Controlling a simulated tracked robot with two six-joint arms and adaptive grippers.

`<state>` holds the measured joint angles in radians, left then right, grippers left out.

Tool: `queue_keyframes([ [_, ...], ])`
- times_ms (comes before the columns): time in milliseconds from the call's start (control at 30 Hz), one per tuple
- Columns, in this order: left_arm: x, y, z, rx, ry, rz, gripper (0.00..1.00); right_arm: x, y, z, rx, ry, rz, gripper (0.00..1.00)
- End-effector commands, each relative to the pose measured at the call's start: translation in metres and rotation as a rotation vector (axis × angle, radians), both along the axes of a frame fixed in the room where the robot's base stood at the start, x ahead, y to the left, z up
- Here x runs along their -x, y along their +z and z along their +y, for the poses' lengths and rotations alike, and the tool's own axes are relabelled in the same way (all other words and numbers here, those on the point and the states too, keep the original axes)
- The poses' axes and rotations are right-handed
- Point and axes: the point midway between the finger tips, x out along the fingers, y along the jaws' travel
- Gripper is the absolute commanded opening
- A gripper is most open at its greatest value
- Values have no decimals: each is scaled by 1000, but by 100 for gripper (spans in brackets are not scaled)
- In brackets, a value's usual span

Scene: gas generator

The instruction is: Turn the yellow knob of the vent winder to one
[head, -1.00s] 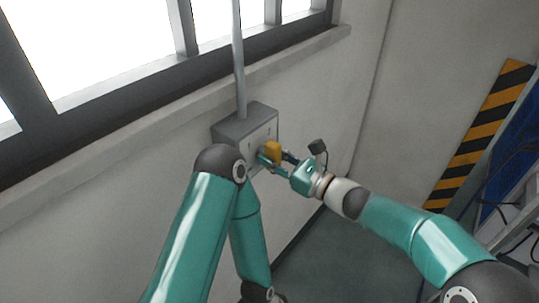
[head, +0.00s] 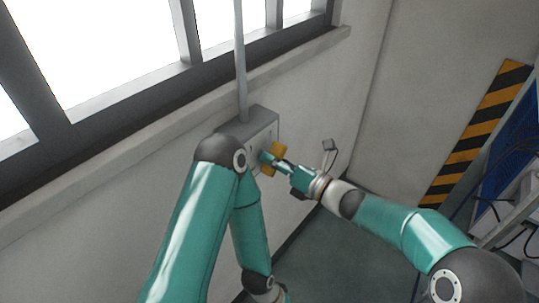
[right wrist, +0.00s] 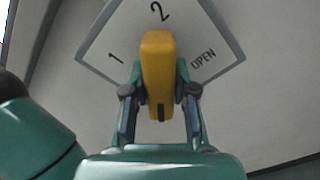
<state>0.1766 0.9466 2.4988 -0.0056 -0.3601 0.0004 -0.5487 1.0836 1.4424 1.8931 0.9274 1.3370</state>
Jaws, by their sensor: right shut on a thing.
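The vent winder is a grey box (head: 258,127) on the wall under the window. Its yellow knob (head: 279,149) sticks out from the front. In the right wrist view, the knob (right wrist: 158,65) stands lengthwise over a white label plate (right wrist: 105,40) marked 1, 2 and OPEN. Its upper end lies just below the 2; the 1 is to the left and OPEN to the right. My right gripper (head: 270,160) is shut on the knob, with one finger on each side in the right wrist view (right wrist: 160,95). My left gripper is out of view; only the left arm shows.
A grey pipe (head: 240,60) rises from the box past the window sill (head: 310,47). My left arm's elbow is bent close in front of the box's left side. A yellow-black striped panel (head: 480,130) and cables stand at the right. The floor (head: 335,250) below is clear.

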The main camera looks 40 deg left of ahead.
Motion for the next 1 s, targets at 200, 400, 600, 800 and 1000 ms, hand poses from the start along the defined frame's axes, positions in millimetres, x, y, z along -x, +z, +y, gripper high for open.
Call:
queue_keyframes([
  [200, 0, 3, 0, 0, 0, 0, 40, -6, 3, -3, -9, -15, 40, 0],
  [400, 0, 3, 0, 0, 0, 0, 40, -6, 3, -3, -10, -15, 45, 0],
  [600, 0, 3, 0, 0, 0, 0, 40, -6, 3, -3, -10, -15, 43, 28],
  [800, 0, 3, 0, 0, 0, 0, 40, -4, 2, -2, -8, -10, 43, 52],
  [1000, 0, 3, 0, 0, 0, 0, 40, -2, 1, -1, -6, -6, 44, 52],
])
